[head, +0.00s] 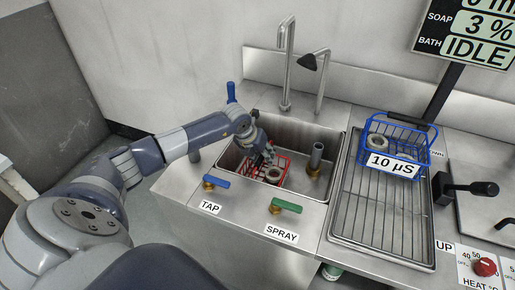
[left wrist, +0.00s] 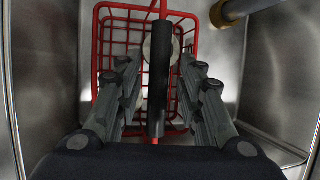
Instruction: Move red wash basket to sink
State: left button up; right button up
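The red wash basket (head: 254,171) is down inside the steel sink (head: 327,140), with a pale ring-shaped part (head: 273,175) in it. In the left wrist view, the red wire basket (left wrist: 100,58) lies below the gripper, its black handle grip (left wrist: 160,82) standing toward the camera. My left gripper (head: 266,157) reaches down into the sink over the basket. In the left wrist view its two fingers (left wrist: 158,68) are apart, one on each side of the handle grip, with gaps visible on both sides. The basket's underside is hidden. My right gripper is not in view.
An upright grey pipe (head: 316,158) stands inside the sink right of the basket. Two tall taps (head: 286,65) rise behind it. Blue (head: 216,181) and green (head: 287,205) levers sit on the front rim. A blue basket (head: 403,134) stands on the drain rack (head: 375,215) at right.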

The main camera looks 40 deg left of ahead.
pick_arm(q)
jog(key=b+v, duration=0.1)
jog(key=v, duration=1)
jog(key=shift+s, duration=0.15)
jog(key=shift+r, duration=0.15)
